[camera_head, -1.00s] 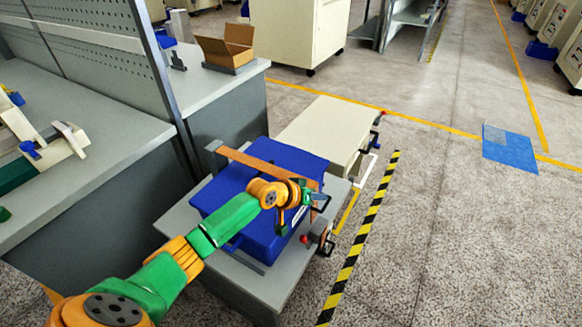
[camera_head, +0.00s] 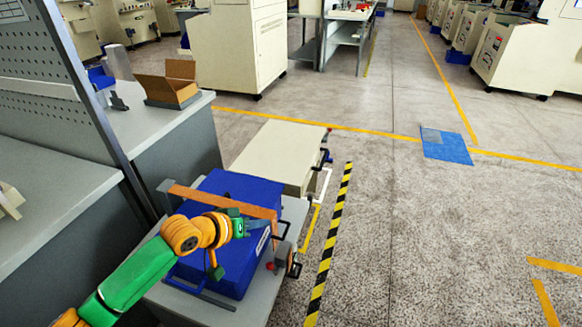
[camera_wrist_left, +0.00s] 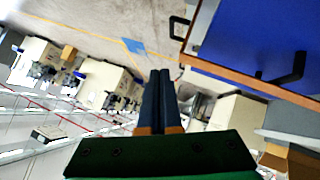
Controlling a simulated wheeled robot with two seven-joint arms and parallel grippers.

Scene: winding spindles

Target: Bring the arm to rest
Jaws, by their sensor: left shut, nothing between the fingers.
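My left arm (camera_head: 140,272), green and orange, reaches in from the lower left of the head view. Its gripper (camera_head: 257,224) is above the blue bin (camera_head: 225,262), near the bin's orange-brown strip. In the left wrist view the two dark fingers (camera_wrist_left: 160,78) lie side by side, shut and empty. There the blue bin (camera_wrist_left: 255,40) fills the upper right, apart from the fingers. My right gripper is in neither view.
The bin stands on a grey cart (camera_head: 262,305). A cream box-shaped unit (camera_head: 280,152) is behind it. A workbench (camera_head: 50,200) with a perforated panel is on the left. An open cardboard box (camera_head: 170,84) sits on the far bench.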

